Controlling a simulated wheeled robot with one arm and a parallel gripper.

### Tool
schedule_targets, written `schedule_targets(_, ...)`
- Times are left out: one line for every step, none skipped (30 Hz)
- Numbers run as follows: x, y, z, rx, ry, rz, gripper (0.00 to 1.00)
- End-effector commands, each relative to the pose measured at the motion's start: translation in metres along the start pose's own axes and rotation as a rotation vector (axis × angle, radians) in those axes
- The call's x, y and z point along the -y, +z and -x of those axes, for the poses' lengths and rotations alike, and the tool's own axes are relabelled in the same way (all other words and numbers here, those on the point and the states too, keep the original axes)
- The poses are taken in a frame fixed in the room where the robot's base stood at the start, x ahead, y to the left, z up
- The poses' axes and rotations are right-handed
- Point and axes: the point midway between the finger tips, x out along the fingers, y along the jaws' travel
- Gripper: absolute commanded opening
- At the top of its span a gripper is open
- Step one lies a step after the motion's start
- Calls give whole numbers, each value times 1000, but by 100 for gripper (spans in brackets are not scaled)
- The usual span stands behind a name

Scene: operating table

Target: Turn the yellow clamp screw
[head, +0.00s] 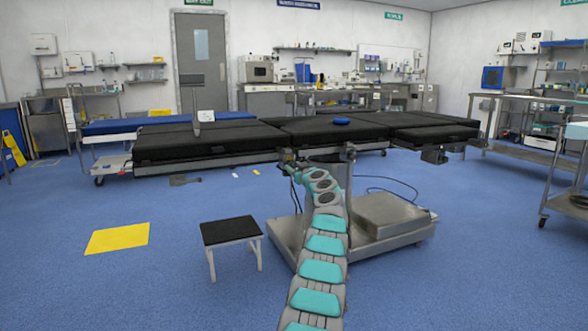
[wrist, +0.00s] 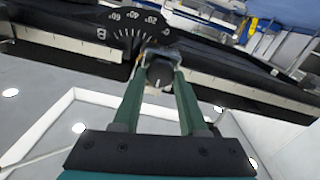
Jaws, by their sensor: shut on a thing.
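In the wrist view my gripper (wrist: 159,78) has its two green fingers on either side of a dark round knob (wrist: 159,73), shut on it. A small tan-yellow part shows just behind the knob, so this looks like the clamp screw, though its near face looks dark rather than yellow. It sits at the side rail of the black operating table (head: 210,142), below a dial (wrist: 130,22) with white numbers. In the head view my arm reaches up to the table's near edge, and the gripper there is too small to make out.
A metal side rail (wrist: 75,42) runs along the table edge by the fingers. The table's steel base (head: 385,215) stands below. A black-topped step stool (head: 230,231) and a yellow floor mat (head: 118,239) lie to the left. A steel cart (head: 562,205) stands at the right.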

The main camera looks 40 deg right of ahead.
Motion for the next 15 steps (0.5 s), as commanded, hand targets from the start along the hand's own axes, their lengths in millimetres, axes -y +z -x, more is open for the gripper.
schedule_targets(0,0,0,0,0,-16,0)
schedule_targets(0,0,0,0,0,-30,0)
schedule_targets(0,0,0,0,0,-51,0)
schedule_targets(0,1,0,0,0,-69,0)
schedule_targets(0,1,0,0,0,-88,0)
schedule_targets(0,1,0,0,0,-116,0)
schedule_targets(0,1,0,0,-1,-138,0)
schedule_targets(-1,1,0,0,-1,-162,0)
schedule_targets(-1,1,0,0,-1,-196,0)
schedule_targets(-1,0,0,0,-1,-222,0)
schedule_targets(-1,0,0,0,-1,-250,0)
schedule_targets(-1,0,0,0,-1,-288,0)
schedule_targets(-1,0,0,-1,-1,-317,0)
schedule_targets(-1,0,0,-1,-1,-346,0)
schedule_targets(-1,-1,0,-1,-1,-383,0)
